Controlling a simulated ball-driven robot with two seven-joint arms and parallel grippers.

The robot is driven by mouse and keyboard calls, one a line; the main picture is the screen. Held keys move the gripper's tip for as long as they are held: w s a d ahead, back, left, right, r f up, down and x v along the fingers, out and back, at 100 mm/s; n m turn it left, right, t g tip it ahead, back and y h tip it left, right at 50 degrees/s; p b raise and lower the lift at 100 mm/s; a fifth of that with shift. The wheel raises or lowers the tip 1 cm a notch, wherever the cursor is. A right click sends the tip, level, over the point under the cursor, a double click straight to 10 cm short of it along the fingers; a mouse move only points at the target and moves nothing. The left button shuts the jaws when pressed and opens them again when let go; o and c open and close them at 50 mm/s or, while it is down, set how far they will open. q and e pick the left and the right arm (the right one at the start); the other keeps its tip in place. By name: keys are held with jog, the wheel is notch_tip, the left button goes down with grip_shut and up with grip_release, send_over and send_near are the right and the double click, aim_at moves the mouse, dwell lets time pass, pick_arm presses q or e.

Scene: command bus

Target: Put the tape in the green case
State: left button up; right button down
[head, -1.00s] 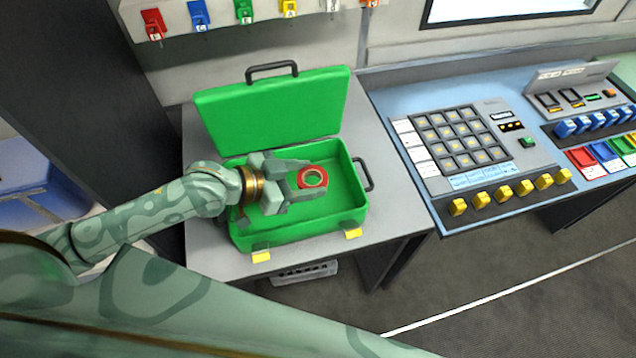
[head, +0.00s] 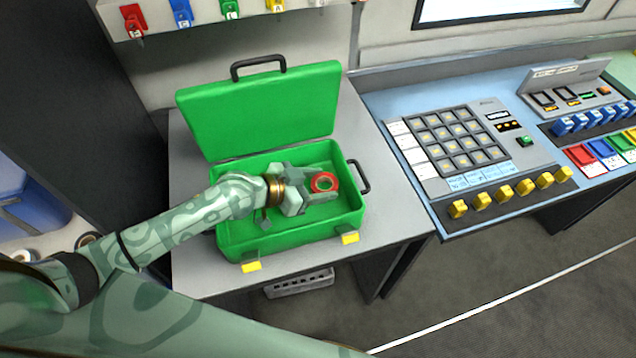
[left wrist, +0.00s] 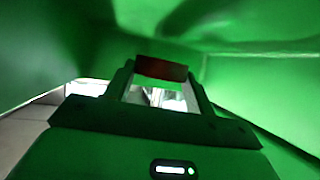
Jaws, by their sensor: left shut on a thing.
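The green case (head: 240,245) stands open on a grey table, its lid (head: 262,108) raised at the back. The red tape roll (head: 323,173) is a ring with a pale inner core. My left gripper (head: 320,186) reaches in from the left over the case and is shut on the tape. The tape is over the right half of the case; whether it touches the floor is unclear. In the left wrist view, the tape (left wrist: 160,68) shows as a dark red band between the fingertips (left wrist: 162,78), with green case walls around. My right gripper is not in view.
A blue control console (head: 480,160) with yellow knobs stands right of the table (head: 385,200). The case has a black side handle (head: 360,176) and yellow front latches (head: 350,238). Coloured tags hang on the wall rack (head: 180,12).

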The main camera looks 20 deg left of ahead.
pick_arm(q)
jog(key=shift+f+b, duration=0.5)
jog(key=shift+f, duration=0.15)
jog(key=o, duration=1)
jog(key=shift+r, duration=0.1)
jog(key=shift+r+p, duration=0.3)
jog(key=shift+a+r+p, duration=0.1)
jog(key=shift+r+p, duration=0.4)
jog(key=shift+r, duration=0.1)
jog(key=v, duration=0.6)
jog(key=shift+s+a+f, duration=0.15)
jog(key=shift+s+f, duration=0.05)
jog(key=shift+f, duration=0.1)
jog(key=shift+s+a+r, duration=0.25)
jog(key=shift+r, duration=0.05)
